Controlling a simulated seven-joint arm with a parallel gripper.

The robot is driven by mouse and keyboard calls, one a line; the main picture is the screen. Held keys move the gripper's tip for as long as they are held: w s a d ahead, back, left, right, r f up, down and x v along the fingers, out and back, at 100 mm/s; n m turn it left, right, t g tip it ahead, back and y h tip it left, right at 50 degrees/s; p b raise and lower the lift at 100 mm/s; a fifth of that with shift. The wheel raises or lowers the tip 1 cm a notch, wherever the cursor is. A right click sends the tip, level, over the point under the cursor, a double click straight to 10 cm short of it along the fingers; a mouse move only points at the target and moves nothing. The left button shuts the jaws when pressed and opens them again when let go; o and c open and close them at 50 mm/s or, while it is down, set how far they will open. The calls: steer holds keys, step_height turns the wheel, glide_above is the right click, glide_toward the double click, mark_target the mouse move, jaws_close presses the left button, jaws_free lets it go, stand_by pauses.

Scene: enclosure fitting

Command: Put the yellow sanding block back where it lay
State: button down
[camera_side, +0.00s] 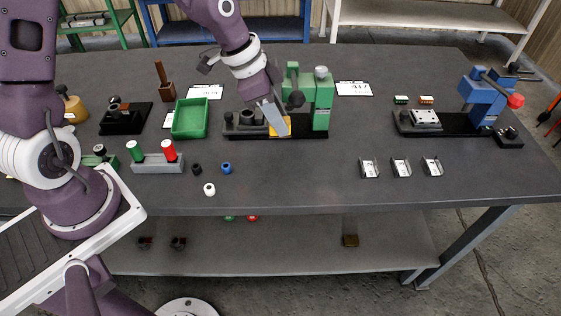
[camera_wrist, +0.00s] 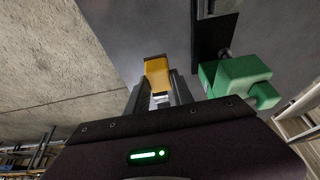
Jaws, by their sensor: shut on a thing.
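The yellow sanding block (camera_side: 279,126) is at the tip of my gripper (camera_side: 273,118) in the side view, in front of the black base of the green press. In the wrist view the yellow block (camera_wrist: 158,75) sits between the two fingers of my gripper (camera_wrist: 159,88), which are shut on it. Part of the block is hidden by the fingers in the side view. Whether the block touches the base or the table cannot be told.
The green press (camera_side: 322,100) stands right beside my gripper; it also shows in the wrist view (camera_wrist: 235,76). A green tray (camera_side: 190,135) lies to the left. A blue press (camera_side: 482,98) and several metal brackets (camera_side: 401,167) are at the right.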

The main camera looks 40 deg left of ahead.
step_height(320, 180, down, 10)
steer(key=shift+d+r, duration=0.1)
steer(key=c, duration=1.1)
jaws_free()
steer(key=v, duration=1.2)
steer(key=s+a+r+n+t+y, duration=0.1)
steer(key=s+r+n, duration=0.3)
steer(key=s+r, duration=0.3)
steer(key=s+a+r+n+t+y, duration=0.1)
steer(key=s+r+n+y, duration=0.1)
steer(key=s+r+n, duration=0.2)
steer(key=s+r, duration=0.3)
steer(key=s, duration=0.5)
steer(key=shift+a+n, duration=0.15)
steer(key=shift+n, duration=0.25)
steer(key=shift+r, duration=0.15)
